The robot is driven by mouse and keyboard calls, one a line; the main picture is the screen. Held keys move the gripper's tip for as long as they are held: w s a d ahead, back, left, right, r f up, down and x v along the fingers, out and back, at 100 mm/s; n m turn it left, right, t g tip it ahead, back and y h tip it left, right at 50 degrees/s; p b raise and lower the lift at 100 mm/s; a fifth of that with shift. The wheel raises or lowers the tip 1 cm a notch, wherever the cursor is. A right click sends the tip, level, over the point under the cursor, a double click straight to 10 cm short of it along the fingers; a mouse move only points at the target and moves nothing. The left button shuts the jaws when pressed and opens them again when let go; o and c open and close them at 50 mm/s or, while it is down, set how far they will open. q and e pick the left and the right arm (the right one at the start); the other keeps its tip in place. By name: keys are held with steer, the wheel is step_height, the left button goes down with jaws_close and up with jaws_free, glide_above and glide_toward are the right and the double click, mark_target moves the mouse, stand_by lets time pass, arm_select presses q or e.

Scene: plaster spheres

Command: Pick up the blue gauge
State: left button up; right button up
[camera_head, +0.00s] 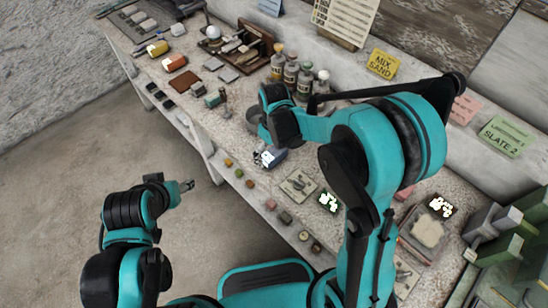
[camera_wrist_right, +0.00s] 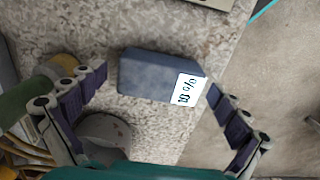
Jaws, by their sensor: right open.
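The blue gauge (camera_wrist_right: 147,75) is a blue block with a white label at one end, lying on the speckled bench top. It also shows in the head view (camera_head: 274,158), near the front edge. My right gripper (camera_wrist_right: 159,80) is open, with one finger on each side of the gauge in the wrist view. The fingertips are close to its ends; I cannot tell whether they touch. In the head view the right wrist hides part of this area. My left gripper (camera_head: 187,185) is out over the floor, away from the bench, too small to tell its opening.
An orange block (camera_head: 174,63) and a yellow block (camera_head: 157,48) lie farther back. A wooden tray (camera_head: 268,41) and several bottles (camera_head: 290,72) stand near the wall. A plaque (camera_head: 299,185) lies right of the gauge.

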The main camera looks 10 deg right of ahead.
mark_target(277, 154)
steer(key=c, duration=1.3)
steer(key=shift+c, duration=0.2)
steer(key=shift+r+p, duration=0.4)
steer(key=shift+r, duration=0.2)
steer(key=r, duration=0.1)
steer(key=r+p, duration=0.1)
steer(key=s+d+r, duration=0.1)
steer(key=r, duration=0.1)
steer(key=shift+p, duration=0.4)
steer(key=s+d+r+p, duration=0.3)
steer(key=s+d+r, duration=0.2)
steer(key=s+d, duration=0.2)
steer(key=shift+s+d+r, duration=0.15)
steer(key=shift+d+r, duration=0.05)
steer(key=shift+r, duration=0.2)
